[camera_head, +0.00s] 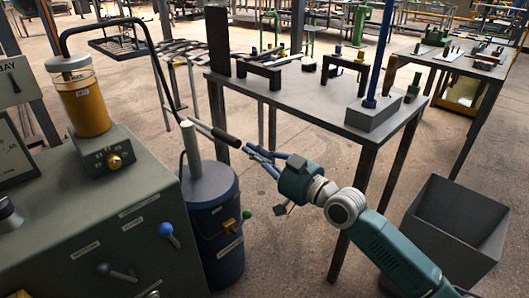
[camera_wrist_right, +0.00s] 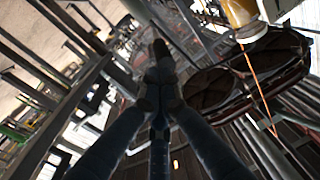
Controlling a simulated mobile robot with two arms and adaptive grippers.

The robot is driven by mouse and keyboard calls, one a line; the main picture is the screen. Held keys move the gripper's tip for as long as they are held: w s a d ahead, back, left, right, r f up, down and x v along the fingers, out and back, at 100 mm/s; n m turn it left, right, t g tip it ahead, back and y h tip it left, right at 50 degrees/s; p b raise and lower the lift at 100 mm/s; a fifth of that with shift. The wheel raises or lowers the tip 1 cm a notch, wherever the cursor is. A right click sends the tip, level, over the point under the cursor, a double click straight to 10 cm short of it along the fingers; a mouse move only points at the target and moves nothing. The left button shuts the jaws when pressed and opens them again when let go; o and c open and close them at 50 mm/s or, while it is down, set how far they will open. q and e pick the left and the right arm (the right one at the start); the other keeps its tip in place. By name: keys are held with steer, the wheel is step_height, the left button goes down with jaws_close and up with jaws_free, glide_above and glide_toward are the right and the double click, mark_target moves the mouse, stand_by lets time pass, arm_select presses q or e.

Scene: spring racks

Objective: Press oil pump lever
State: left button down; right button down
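My left gripper is out of view.
A green-grey machine cabinet (camera_head: 90,225) with knobs and an amber oil jar (camera_head: 83,105) stands left of the drum. A metal table (camera_head: 300,95) with brackets is behind my right gripper. A grey open bin (camera_head: 455,225) stands at the right.

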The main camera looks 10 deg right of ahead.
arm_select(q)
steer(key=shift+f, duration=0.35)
arm_select(e)
steer(key=shift+r+v, duration=0.1)
steer(key=shift+v, duration=0.8)
steer(key=shift+r+v, duration=0.15)
steer(key=shift+v, duration=0.75)
